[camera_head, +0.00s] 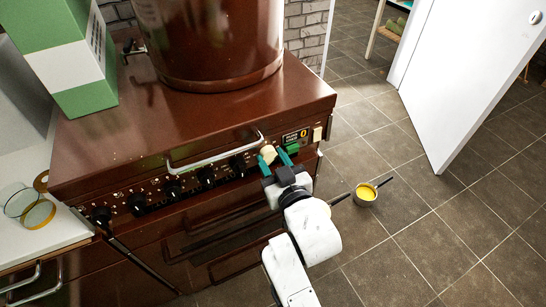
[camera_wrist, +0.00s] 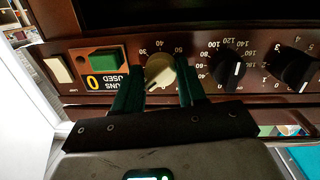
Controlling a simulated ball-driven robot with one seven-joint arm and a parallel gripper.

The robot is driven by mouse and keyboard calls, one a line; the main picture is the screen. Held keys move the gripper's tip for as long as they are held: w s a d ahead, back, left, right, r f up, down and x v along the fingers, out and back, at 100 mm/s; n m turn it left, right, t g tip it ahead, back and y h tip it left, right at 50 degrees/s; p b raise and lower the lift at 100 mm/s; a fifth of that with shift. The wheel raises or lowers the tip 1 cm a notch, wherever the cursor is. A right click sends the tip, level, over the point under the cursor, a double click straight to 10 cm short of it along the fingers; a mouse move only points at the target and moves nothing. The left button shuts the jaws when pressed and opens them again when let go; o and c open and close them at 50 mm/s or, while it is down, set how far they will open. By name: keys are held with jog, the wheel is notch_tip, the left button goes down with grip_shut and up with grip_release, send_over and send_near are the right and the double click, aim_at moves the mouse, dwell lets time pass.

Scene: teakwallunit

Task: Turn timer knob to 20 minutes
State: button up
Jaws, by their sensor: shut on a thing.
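The timer knob (camera_wrist: 160,72) is cream and round, set on the brown front panel of the cooker. It also shows in the head view (camera_head: 268,152). Numbers such as 30, 40 and 60 show around its upper side in the wrist view. A dark pointer line on its face slants toward the lower left there; the number it points at is hidden. My gripper (camera_wrist: 158,84), with teal fingers, is shut on the knob, one finger on each side. It also shows at the right end of the panel in the head view (camera_head: 276,156). The fingers cover the dial's lower sides.
A green button (camera_wrist: 104,61) and a cream switch (camera_wrist: 58,70) lie left of the knob in the wrist view. Black knobs (camera_wrist: 229,68) line its right. A metal handle (camera_head: 213,153) juts out nearby. A big brown pot (camera_head: 210,40) and green-white box (camera_head: 65,55) stand above.

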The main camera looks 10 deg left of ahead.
jog(key=m+p, duration=0.2)
jog(key=m, duration=0.1)
jog(key=shift+s+m+g+y, duration=0.1)
jog(key=shift+m+g+y, duration=0.2)
jog(key=shift+m, duration=0.1)
jog(key=shift+a+f+m+p, duration=0.1)
jog(key=shift+m+p, duration=0.75)
jog(key=shift+m, duration=0.55)
jog(key=o, duration=1)
jog(key=v, duration=1)
jog(key=shift+s+d, duration=0.2)
jog(key=shift+d, duration=0.2)
